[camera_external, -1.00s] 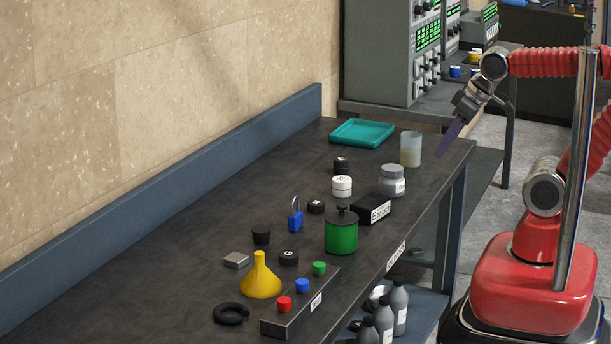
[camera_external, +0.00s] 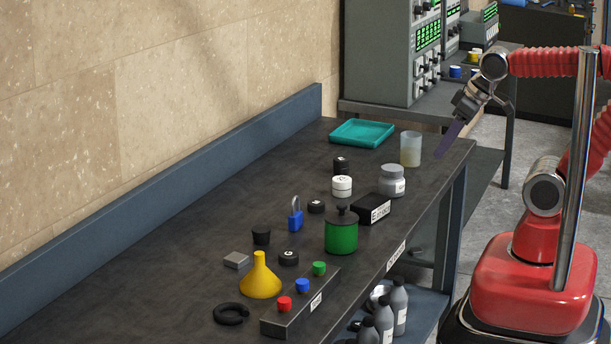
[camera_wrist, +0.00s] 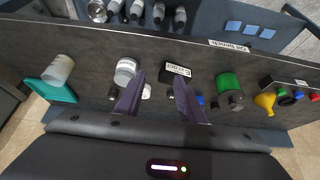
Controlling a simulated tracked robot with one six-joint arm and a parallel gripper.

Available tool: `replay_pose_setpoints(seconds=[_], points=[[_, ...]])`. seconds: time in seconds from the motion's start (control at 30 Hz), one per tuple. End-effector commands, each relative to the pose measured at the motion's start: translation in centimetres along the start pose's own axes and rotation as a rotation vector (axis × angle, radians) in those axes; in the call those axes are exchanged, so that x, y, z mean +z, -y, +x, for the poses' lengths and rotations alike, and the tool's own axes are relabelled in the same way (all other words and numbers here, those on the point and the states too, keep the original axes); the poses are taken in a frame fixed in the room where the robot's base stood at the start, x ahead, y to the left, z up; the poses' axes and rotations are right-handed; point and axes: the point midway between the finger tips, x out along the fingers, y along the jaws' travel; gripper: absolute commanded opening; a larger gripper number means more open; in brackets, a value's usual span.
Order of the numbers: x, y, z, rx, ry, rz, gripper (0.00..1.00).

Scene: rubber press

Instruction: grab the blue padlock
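The blue padlock (camera_external: 295,219) stands on the dark workbench with its shackle up, left of a green lidded pot (camera_external: 341,235). In the wrist view a small blue part of the padlock (camera_wrist: 201,100) shows beside my right-hand finger; the rest is hard to make out. My gripper (camera_external: 447,141) is up at the bench's far right edge, well apart from the padlock. In the wrist view my gripper (camera_wrist: 160,77) has its two purple fingers spread, with nothing held between them.
Around the padlock stand a black cup (camera_external: 261,236), a yellow funnel (camera_external: 260,280), a black box (camera_external: 372,209) and small black weights. A white jar (camera_external: 391,183), a beaker (camera_external: 411,150) and a teal tray (camera_external: 362,133) are farther back.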

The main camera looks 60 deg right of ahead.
Motion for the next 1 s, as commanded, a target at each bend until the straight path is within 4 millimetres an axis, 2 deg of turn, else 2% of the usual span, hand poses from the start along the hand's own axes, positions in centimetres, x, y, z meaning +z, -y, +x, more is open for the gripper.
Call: replay_pose_setpoints(seconds=[0.47,1.0], points=[[-0.5,0.4,0.3,-0.020,0.035,0.048,0.39],[-5.0,3.7,3.5,-0.170,0.309,0.444,0.39]])
